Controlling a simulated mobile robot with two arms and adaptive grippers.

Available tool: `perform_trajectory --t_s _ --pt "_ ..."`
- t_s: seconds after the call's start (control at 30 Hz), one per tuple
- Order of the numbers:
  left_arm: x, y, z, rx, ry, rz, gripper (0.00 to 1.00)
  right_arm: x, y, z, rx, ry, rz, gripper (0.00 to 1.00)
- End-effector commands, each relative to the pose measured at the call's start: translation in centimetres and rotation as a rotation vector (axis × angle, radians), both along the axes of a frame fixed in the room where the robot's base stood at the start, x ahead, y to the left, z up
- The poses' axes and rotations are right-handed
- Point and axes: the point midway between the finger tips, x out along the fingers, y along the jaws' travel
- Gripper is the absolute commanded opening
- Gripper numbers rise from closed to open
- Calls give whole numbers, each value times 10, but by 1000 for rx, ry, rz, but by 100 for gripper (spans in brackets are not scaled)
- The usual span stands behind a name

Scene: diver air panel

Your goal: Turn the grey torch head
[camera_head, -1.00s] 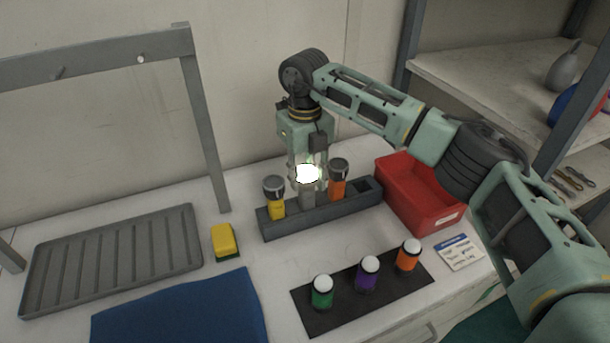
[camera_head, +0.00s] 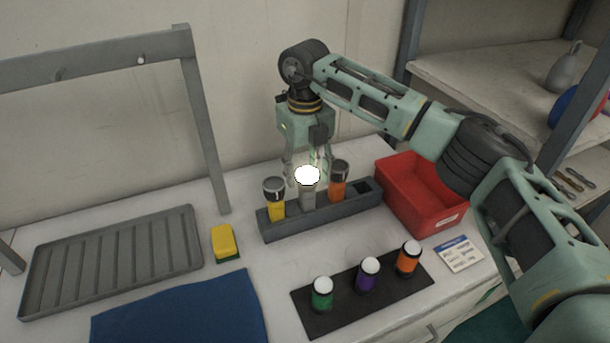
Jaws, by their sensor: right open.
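The grey torch (camera_head: 308,195) stands upright in the middle of the dark grey rack (camera_head: 325,213), between a yellow torch (camera_head: 276,205) and an orange torch (camera_head: 338,184). Its head (camera_head: 307,175) glows bright white, so its edges are washed out. My right gripper (camera_head: 307,172) points down from above at the grey torch head, its fingers open and spread to either side. I cannot tell whether a finger touches the head. My left gripper is not in view.
A red bin (camera_head: 420,205) stands right of the rack. In front, a black mat (camera_head: 335,308) holds green, purple and orange torches with white tops. A yellow sponge (camera_head: 223,240), a ribbed grey tray (camera_head: 110,262) and a blue cloth (camera_head: 185,312) lie to the left.

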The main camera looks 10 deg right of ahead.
Motion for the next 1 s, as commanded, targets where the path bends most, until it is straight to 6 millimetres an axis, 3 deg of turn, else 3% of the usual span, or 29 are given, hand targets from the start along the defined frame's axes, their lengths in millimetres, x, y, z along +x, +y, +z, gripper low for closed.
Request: perform_trajectory --t_s 0.2,0.43,0.63,1.0 --pt "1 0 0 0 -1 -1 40 1 1 49 1 -4 1 47" --pt "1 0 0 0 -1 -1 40 1 1 89 1 -3 0 47" --pt "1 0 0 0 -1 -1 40 0 1 101 1 -1 0 47" --pt "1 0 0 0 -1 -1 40 0 0 102 1 0 0 47"
